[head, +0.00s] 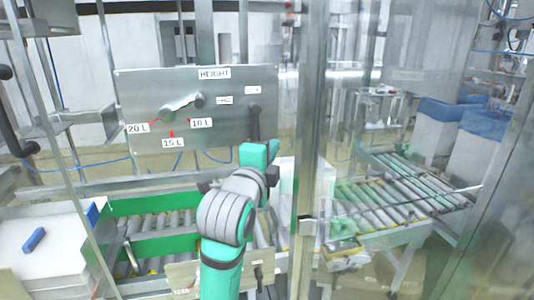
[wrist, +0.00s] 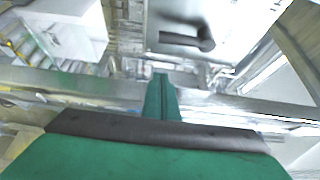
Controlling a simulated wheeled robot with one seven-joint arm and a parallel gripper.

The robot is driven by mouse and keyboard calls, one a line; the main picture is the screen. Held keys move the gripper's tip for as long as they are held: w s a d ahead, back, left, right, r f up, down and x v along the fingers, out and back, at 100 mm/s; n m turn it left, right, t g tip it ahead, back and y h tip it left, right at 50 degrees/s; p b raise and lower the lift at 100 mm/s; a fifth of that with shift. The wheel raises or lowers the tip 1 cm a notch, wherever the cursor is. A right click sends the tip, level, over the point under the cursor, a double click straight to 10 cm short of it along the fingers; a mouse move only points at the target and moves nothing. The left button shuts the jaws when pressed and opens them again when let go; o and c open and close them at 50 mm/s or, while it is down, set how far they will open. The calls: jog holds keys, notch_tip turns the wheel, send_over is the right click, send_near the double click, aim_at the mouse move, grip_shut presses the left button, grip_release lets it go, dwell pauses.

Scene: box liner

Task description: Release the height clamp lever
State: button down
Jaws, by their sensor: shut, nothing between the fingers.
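A metal panel marked HEIGHT (head: 150,90) stands ahead of me in the head view. On it is a grey selector handle (head: 183,106), with labels 20 L, 15 L and 10 L around it. A dark lever (head: 254,121) hangs down at the panel's right side, under small labels too blurred to read. My gripper (head: 262,154) is just below this lever, apparently apart from it. In the wrist view its green fingers (wrist: 162,80) are together and empty. A dark handle (wrist: 188,38) shows beyond the fingertips there; I cannot tell which handle it is.
A roller conveyor with green side rails (head: 150,206) lies below the panel. A metal post (head: 308,120) stands close to the right of my arm. Another roller conveyor (head: 400,190) is behind it. A blue block (head: 34,240) lies on a white surface at left.

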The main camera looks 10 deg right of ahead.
aim_at(255, 124)
jog(key=shift+w+a, duration=0.2)
jog(key=shift+w, duration=0.75)
jog(key=shift+w+a, duration=0.15)
jog(key=shift+w, duration=0.8)
jog(key=shift+w+a, duration=0.2)
jog(key=shift+w, duration=0.75)
